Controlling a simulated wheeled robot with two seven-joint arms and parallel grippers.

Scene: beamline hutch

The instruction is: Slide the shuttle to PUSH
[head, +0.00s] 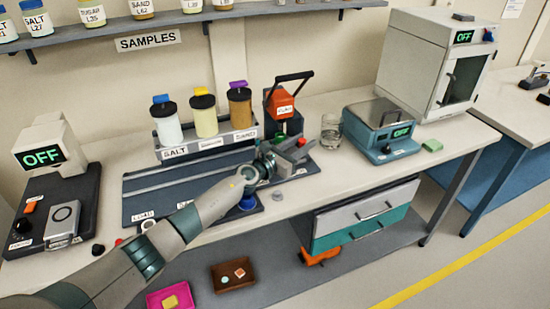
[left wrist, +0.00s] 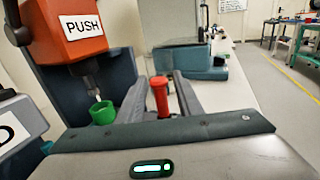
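The shuttle's red upright handle (left wrist: 160,97) stands between the two fingers of my left gripper (left wrist: 163,92) in the left wrist view. The fingers look parted, with a small gap beside the handle. A green cup (left wrist: 102,112) sits just left of it, under the nozzle of the orange press marked PUSH (left wrist: 83,27). In the head view my left gripper (head: 293,153) is at the right end of the dark rail board (head: 150,190), in front of the press (head: 282,103). The shuttle's body is mostly hidden by my gripper. My right gripper is out of view.
A rack of jars (head: 205,118) stands behind the rails. A device reading OFF (head: 42,157) is at the far left. The bench front (head: 350,185) is mostly clear.

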